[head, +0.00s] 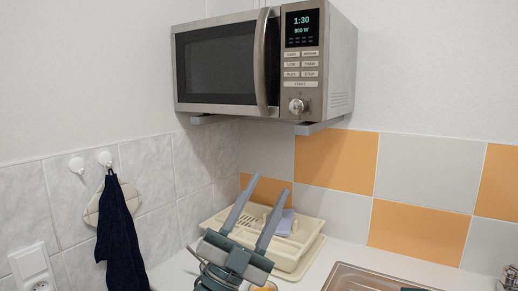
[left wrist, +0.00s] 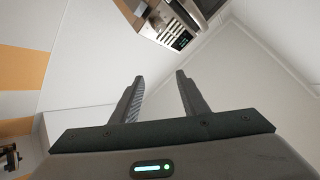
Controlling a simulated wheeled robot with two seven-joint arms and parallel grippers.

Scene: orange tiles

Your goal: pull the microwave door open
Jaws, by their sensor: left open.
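The microwave (head: 335,62) is a steel box mounted on the wall at the top centre of the head view. Its dark-windowed door (head: 215,60) looks closed. The curved vertical handle (head: 261,62) is at the door's right edge, beside the control panel (head: 303,60). My left gripper (head: 270,192) is below the microwave, pointing up, with its fingers apart and nothing between them. It is clear of the handle. In the left wrist view, its fingers (left wrist: 160,75) are spread, and part of the microwave (left wrist: 172,25) shows beyond them at the top. My right gripper is not seen.
A grey bracket (head: 313,127) supports the microwave. A cream dish rack (head: 310,232) stands on the counter behind my left gripper. A dark towel (head: 115,230) hangs from a wall hook at left. A sink (head: 350,280) is at lower right. The air before the microwave looks clear.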

